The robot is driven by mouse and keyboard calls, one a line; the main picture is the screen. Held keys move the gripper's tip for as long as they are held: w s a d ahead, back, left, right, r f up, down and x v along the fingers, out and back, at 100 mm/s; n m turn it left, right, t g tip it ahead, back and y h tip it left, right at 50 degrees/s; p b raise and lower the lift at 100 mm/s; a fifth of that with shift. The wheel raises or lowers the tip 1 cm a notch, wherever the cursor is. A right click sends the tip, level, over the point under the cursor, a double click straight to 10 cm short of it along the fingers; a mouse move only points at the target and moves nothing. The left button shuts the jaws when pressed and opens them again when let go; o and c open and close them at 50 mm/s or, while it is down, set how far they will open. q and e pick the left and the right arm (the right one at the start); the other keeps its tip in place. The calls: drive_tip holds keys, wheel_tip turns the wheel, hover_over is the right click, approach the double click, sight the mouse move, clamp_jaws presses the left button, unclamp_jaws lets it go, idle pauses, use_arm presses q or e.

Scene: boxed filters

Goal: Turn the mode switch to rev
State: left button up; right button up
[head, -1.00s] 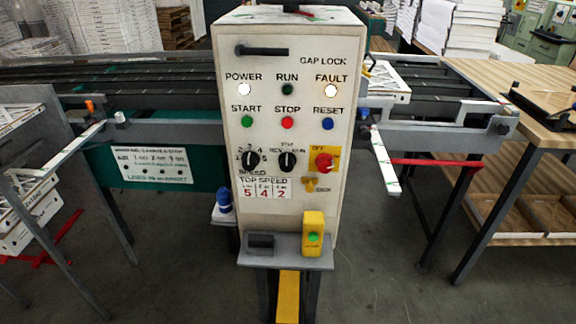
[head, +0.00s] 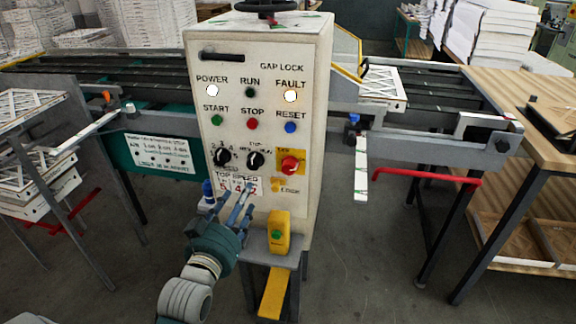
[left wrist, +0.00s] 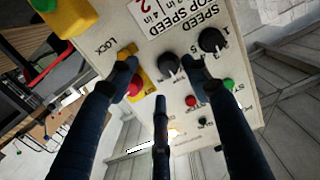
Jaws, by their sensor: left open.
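The mode switch is a black knob (head: 256,160) in the middle of the lower knob row on the pale control panel (head: 225,135). Its labels are too small to read surely; its pointer looks close to upright. My left gripper (head: 238,195) is open and empty, its fingers in front of the speed card, below and slightly left of the knob. In the left wrist view the knob (left wrist: 169,66) shows between the spread fingers of the left gripper (left wrist: 161,75). I see no clear contact. My right gripper is not in view.
The speed knob (head: 222,157) is left of the mode switch, and a red knob on a yellow plate (head: 290,163) is right of it. Start, stop and reset buttons (head: 252,124) sit above. A yellow button box (head: 280,233) stands on the ledge below.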

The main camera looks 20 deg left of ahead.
sight(252, 164)
use_arm(q)
drive_tip(key=shift+t, duration=0.3)
drive_tip(key=w+r, duration=0.1)
drive_tip(key=w, duration=0.2)
drive_tip(key=w+a+r+p, duration=0.1)
drive_tip(key=w, duration=0.2)
drive_tip(key=w+a+r, duration=0.1)
drive_tip(key=w, duration=0.2)
drive_tip(key=shift+w+a+p, duration=0.1)
drive_tip(key=shift+a+p, duration=0.05)
drive_tip(key=shift+p, duration=0.25)
drive_tip(key=shift+w+a, duration=0.1)
drive_tip(key=shift+w, duration=0.4)
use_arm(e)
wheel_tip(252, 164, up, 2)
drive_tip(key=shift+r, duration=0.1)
use_arm(q)
drive_tip(key=c, duration=1.1)
